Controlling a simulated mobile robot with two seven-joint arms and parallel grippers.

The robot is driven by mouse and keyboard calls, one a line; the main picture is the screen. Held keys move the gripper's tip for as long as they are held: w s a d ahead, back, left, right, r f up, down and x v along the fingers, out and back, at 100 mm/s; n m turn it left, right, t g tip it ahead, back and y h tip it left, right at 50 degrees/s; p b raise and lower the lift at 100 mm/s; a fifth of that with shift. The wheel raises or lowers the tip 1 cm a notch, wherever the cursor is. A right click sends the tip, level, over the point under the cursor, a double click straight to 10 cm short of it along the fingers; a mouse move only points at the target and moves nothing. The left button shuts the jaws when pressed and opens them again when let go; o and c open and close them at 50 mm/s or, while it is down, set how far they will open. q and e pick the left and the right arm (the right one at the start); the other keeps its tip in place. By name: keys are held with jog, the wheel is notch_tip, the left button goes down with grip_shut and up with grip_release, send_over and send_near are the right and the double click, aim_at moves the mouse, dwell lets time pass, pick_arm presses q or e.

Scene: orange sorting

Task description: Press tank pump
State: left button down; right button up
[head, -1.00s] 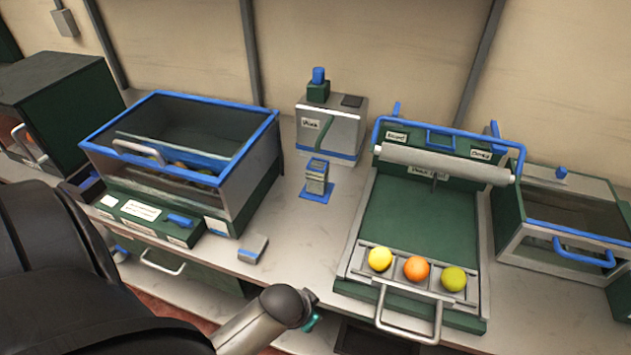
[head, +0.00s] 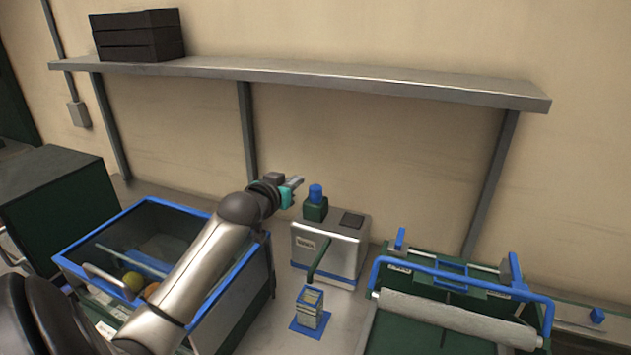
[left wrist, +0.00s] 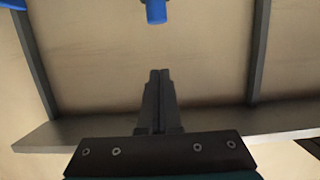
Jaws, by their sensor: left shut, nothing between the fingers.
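The tank (head: 328,250) is a grey box with a blue band near its base, standing on the counter by the wall. Its pump is a blue cap (head: 316,193) on a dark green block at the tank's top left. My left gripper (head: 297,182) is just left of the blue cap and slightly above it, apart from it. In the left wrist view its fingers (left wrist: 158,75) are together and empty, and the blue cap (left wrist: 156,11) shows at the top edge. My right gripper is in neither view.
A small grey and blue dispenser (head: 309,308) stands in front of the tank. A clear-sided bin with a blue rim (head: 72,262) holds fruit, under my left arm. A roller press with a blue handle (head: 450,275) is at right. A shelf (head: 300,75) runs above.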

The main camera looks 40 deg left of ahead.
pick_arm(q)
jog(key=shift+s+r, duration=0.1)
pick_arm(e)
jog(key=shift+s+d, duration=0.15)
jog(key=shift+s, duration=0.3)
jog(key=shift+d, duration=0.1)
pick_arm(q)
send_over(316, 198)
jog(key=s, duration=0.1)
notch_tip(316, 198, down, 2)
jog(key=f, duration=0.1)
jog(key=shift+s+a+f+b, duration=0.15)
jog(key=shift+f+b, duration=0.15)
jog(key=shift+f, duration=0.6)
jog(key=shift+a+f+b, duration=0.1)
jog(key=shift+f+b, duration=0.2)
jog(key=shift+f, duration=0.55)
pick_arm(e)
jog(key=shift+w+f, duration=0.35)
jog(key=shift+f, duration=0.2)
pick_arm(q)
jog(key=shift+f, duration=0.15)
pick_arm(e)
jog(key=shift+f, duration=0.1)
